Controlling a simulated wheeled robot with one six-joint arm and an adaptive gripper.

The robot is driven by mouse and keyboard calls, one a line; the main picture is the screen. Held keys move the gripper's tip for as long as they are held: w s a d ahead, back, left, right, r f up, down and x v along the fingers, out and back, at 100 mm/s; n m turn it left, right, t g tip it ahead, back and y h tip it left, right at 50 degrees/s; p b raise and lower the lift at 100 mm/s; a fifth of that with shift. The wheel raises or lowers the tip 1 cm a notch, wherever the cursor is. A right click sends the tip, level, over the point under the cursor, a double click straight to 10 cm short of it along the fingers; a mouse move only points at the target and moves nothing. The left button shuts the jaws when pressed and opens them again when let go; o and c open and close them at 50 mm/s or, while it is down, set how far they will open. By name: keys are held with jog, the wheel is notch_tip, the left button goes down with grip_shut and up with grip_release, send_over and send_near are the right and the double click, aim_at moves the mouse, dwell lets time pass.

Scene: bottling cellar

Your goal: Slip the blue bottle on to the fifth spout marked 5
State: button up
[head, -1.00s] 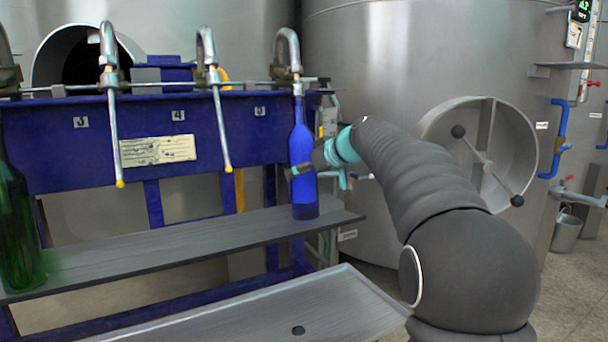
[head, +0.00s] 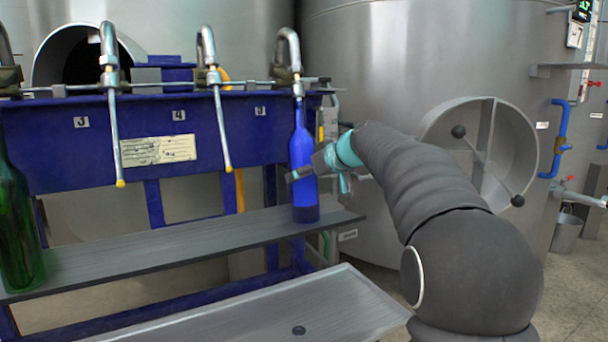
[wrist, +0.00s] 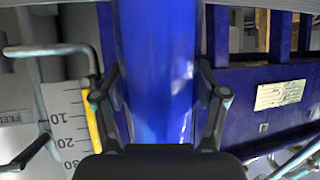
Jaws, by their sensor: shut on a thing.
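The blue bottle (head: 304,205) stands upright at the right end of the shelf, directly below the fifth spout (head: 287,52). Its mouth meets the lower end of the spout's metal fitting. No filling tube shows outside the bottle, unlike at the neighbouring spouts; I cannot see the tube inside the neck. The bottle's base is at the shelf, and I cannot tell whether it touches. My gripper (head: 298,173) is shut on the bottle's body from the right. In the wrist view, the fingers lie on either side of the bottle (wrist: 157,60).
Spouts 3 (head: 111,100) and 4 (head: 214,95) hang to the left with yellow-tipped tubes. A green bottle (head: 18,230) stands at the shelf's left end. The grey shelf (head: 160,240) is clear between the bottles. A lower tray (head: 270,315) lies in front.

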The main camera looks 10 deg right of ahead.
jog(key=shift+s+f, duration=0.1)
jog(key=shift+f, duration=0.4)
dwell(0.4)
jog(key=o, duration=1.6)
jog(key=shift+o, duration=0.2)
jog(key=shift+f, duration=0.15)
